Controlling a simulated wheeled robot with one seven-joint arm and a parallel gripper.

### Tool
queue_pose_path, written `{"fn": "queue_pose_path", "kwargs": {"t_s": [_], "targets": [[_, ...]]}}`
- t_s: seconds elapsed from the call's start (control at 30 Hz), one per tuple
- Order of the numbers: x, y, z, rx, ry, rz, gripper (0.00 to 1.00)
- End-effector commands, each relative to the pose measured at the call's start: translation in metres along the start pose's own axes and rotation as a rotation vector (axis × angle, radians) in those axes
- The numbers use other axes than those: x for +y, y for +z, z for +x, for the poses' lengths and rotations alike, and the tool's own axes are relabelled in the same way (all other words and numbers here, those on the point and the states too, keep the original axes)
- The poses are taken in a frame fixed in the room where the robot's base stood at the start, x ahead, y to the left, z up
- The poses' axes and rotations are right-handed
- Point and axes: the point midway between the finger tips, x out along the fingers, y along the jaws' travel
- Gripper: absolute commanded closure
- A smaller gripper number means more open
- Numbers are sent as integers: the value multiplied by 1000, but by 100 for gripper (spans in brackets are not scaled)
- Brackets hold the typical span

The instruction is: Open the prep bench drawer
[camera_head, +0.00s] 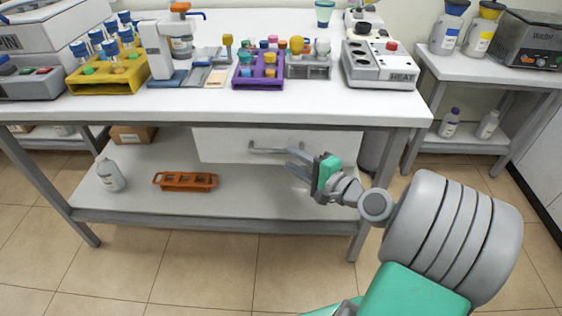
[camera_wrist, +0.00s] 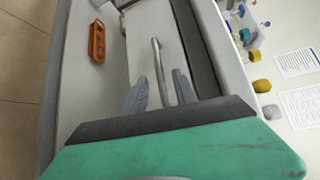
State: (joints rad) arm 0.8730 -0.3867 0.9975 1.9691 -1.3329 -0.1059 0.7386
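The prep bench drawer (camera_head: 225,148) has a plain white front under the right part of the bench top and looks shut. Its grey bar handle (camera_head: 268,150) runs sideways across the front. My gripper (camera_head: 294,162) is at the right part of the handle, coming from the right. In the wrist view, the fingers of my gripper (camera_wrist: 160,90) stand apart. The handle (camera_wrist: 157,58) runs into the space between them, with a gap seen on each side. I cannot tell whether either finger touches it.
The bench top (camera_head: 300,105) carries a yellow rack (camera_head: 105,78), a purple rack (camera_head: 258,82) and a heater (camera_head: 378,75). On the lower shelf are an orange rack (camera_head: 185,182) and a bottle (camera_head: 110,176). The floor (camera_head: 200,270) in front is clear.

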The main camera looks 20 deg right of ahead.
Motion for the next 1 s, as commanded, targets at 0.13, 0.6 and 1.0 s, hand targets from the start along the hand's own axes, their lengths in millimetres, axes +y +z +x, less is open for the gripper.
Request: {"fn": "queue_pose_path", "kwargs": {"t_s": [0.13,0.6,1.0], "targets": [[3,2,31,-8,3,-4,66],[1,1,52,-1,4,-3,69],[1,1,52,-1,4,-3,100]]}}
